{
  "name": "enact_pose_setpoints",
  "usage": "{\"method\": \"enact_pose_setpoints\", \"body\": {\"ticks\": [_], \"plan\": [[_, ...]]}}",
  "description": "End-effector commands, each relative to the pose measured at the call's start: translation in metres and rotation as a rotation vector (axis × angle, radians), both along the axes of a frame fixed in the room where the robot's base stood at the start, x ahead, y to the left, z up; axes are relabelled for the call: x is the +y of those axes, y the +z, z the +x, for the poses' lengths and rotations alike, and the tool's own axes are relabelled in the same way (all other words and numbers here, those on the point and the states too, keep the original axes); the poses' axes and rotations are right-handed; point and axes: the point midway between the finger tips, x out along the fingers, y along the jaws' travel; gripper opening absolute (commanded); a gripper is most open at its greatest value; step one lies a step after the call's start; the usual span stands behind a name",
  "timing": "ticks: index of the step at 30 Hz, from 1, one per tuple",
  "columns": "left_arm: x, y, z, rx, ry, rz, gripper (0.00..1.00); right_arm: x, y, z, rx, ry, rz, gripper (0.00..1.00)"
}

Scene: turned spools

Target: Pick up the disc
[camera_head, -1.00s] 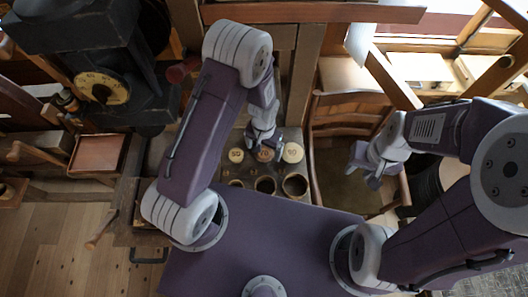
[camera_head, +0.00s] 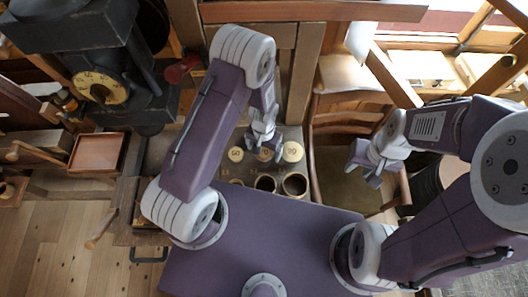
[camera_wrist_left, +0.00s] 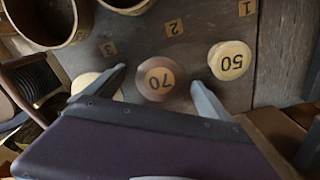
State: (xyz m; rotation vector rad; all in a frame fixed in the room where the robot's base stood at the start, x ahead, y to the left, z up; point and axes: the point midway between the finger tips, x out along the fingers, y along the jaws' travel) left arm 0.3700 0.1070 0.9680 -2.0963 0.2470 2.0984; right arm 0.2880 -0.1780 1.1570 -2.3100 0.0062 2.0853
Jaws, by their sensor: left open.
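Three round discs lie in a row on the dark wooden bench. The pale disc marked 50 (camera_head: 236,154) is at the left in the head view, the brown disc marked 70 (camera_wrist_left: 156,80) is in the middle, and a pale disc marked 90 (camera_head: 293,152) is at the right. My left gripper (camera_head: 265,147) is open above the 70 disc and partly hides it in the head view. In the left wrist view the 70 disc shows between the two fingers, and one finger partly covers the 90 disc (camera_wrist_left: 84,82). My right gripper (camera_head: 364,176) is open and empty, off to the right.
Round brown cups (camera_head: 295,184) stand in a row in front of the discs, close to my base. Small number tags (camera_wrist_left: 174,28) lie between cups and discs. A wooden chair (camera_head: 338,105) stands right of the bench. A dark machine with a dial (camera_head: 102,88) stands at the left.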

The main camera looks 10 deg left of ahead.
Motion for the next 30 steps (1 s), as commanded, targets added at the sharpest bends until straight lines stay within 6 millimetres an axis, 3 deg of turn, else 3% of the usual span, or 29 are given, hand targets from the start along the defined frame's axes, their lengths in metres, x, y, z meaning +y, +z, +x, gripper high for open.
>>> {"method": "enact_pose_setpoints", "body": {"ticks": [3, 9, 10, 20, 22, 28, 30], "plan": [[0.0, 0.0, 0.0, 0.0, 0.0, 0.0, 0.91, 0.0, 0.0, 0.0, 0.0, 0.0, 0.0, 0.36], [0.0, 0.0, 0.0, 0.0, 0.0, 0.0, 0.35, 0.0, 0.0, 0.0, 0.0, 0.0, 0.0, 0.36], [0.0, 0.0, 0.0, 0.0, 0.0, 0.0, 0.3, 0.0, 0.0, 0.0, 0.0, 0.0, 0.0, 0.36], [0.0, 0.009, 0.0, 0.0, 0.0, 0.0, 0.29, 0.0, 0.007, 0.0, 0.0, 0.0, 0.0, 0.36], [0.0, 0.011, 0.001, -0.003, 0.0, -0.001, 0.29, 0.0, 0.001, 0.0, 0.0, 0.0, 0.0, 0.36], [0.0, 0.044, 0.002, -0.007, 0.0, -0.002, 0.29, 0.0, -0.011, 0.0, 0.0, 0.0, 0.0, 0.36], [-0.016, 0.052, -0.003, -0.005, -0.008, -0.001, 0.29, 0.0, -0.015, 0.0, 0.0, 0.0, 0.0, 0.36]]}}
